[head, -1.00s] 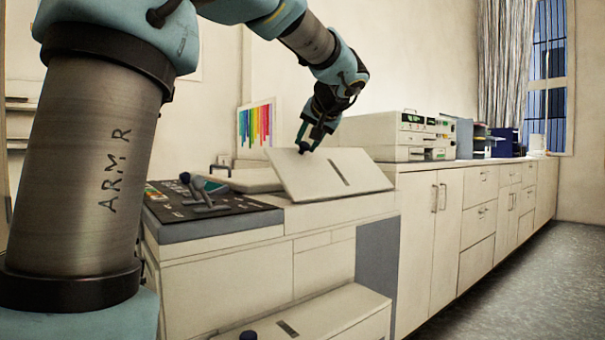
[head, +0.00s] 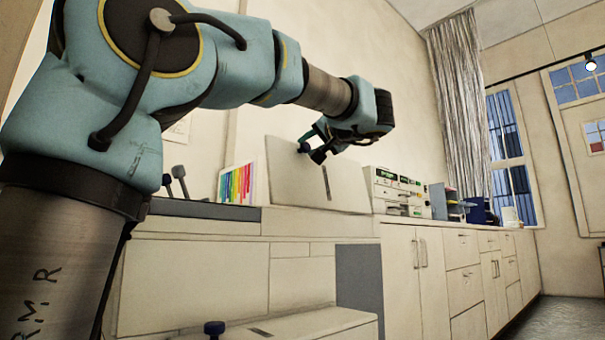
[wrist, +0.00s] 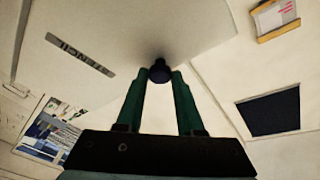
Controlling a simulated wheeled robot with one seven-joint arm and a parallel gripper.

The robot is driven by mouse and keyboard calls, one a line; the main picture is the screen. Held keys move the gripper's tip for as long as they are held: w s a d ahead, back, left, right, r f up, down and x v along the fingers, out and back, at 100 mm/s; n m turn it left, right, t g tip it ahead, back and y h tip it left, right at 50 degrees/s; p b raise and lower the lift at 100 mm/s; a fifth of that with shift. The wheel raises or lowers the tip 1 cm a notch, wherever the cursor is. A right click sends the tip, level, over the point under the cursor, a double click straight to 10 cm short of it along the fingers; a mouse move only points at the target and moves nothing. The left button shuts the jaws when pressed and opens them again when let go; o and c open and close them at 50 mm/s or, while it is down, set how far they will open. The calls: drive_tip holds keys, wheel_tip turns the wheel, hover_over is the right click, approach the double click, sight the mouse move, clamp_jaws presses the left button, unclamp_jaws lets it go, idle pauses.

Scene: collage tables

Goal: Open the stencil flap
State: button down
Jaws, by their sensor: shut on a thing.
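The stencil flap (head: 295,187) is a cream panel on top of the cream machine, standing steeply raised. In the wrist view the flap (wrist: 125,25) fills the upper middle and bears a dark label reading "STENCIL" (wrist: 80,55). A dark round knob (wrist: 160,68) sticks out from the flap near its edge. My gripper (head: 309,150) is at the upper part of the flap. In the wrist view my gripper (wrist: 160,80) has its two green fingers closed on the knob, one on each side. The machine's top behind the flap is hidden in the head view.
A colour-striped chart (head: 236,184) stands left of the flap. Right of it, a cream device with green displays (head: 398,192) stands on a long row of cabinets (head: 462,290). A lower ledge with a dark knob (head: 214,328) juts out in front. Grey floor lies at right.

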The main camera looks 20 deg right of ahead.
drive_tip(key=shift+s+d+f+m+t+b, duration=0.3)
drive_tip(key=shift+s+t+b, duration=0.35)
drive_tip(key=shift+b, duration=0.85)
drive_tip(key=shift+s+d+f+m+t+b, duration=0.2)
drive_tip(key=shift+s+d+f+t+b, duration=0.35)
drive_tip(key=shift+b, duration=0.9)
drive_tip(key=shift+s+r+t+b, duration=0.2)
drive_tip(key=shift+s+t+b, duration=0.1)
drive_tip(key=shift+s+b, duration=0.3)
drive_tip(key=shift+r, duration=0.1)
drive_tip(key=c, duration=0.5)
unclamp_jaws()
drive_tip(key=p+v, duration=0.1)
drive_tip(key=v, duration=0.9)
drive_tip(key=shift+s+d, duration=0.1)
drive_tip(key=shift+s, duration=0.25)
drive_tip(key=shift+s, duration=0.1)
